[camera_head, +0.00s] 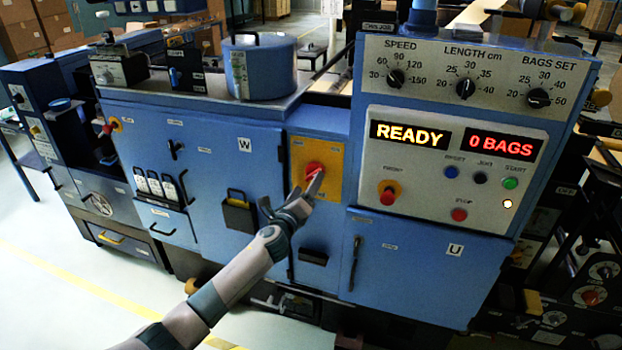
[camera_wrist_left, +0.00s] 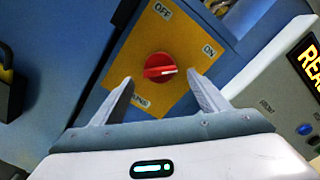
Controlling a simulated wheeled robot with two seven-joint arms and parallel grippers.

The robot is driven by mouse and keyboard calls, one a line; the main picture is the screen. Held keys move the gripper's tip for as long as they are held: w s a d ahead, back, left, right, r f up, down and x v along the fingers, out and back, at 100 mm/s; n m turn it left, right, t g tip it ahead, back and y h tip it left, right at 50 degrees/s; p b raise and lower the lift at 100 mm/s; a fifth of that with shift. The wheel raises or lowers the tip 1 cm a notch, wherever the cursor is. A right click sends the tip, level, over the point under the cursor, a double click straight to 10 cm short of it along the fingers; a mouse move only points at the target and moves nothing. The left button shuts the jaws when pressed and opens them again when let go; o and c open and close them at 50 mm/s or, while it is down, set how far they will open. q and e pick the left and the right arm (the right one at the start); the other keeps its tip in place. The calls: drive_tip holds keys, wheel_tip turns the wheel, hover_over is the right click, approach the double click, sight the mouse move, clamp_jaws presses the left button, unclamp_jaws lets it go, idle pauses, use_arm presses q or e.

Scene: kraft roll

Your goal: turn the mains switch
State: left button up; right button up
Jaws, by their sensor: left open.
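The mains switch is a red knob (camera_head: 314,170) on a yellow plate (camera_head: 329,150) on the front of the blue machine. In the left wrist view the red knob (camera_wrist_left: 155,66) carries a white mark pointing right, nearer the ON label (camera_wrist_left: 210,48) than the OFF label (camera_wrist_left: 162,11). My left gripper (camera_head: 291,193) is open in front of the plate. In the wrist view its fingers (camera_wrist_left: 160,80) stand on either side below the knob, with nothing between them; contact is not seen. My right gripper is not in view.
Right of the plate, a control panel (camera_head: 440,202) has lit READY and 0 BAGS displays, buttons and a red knob on yellow (camera_head: 388,192). A black pocket (camera_head: 238,214) sits on the door to the left. A vertical door handle (camera_head: 354,262) is at lower right.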

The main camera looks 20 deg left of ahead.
sight(312, 177)
use_arm(q)
drive_tip(key=shift+w+d, duration=0.1)
drive_tip(key=shift+w, duration=2.05)
drive_tip(key=c, duration=1)
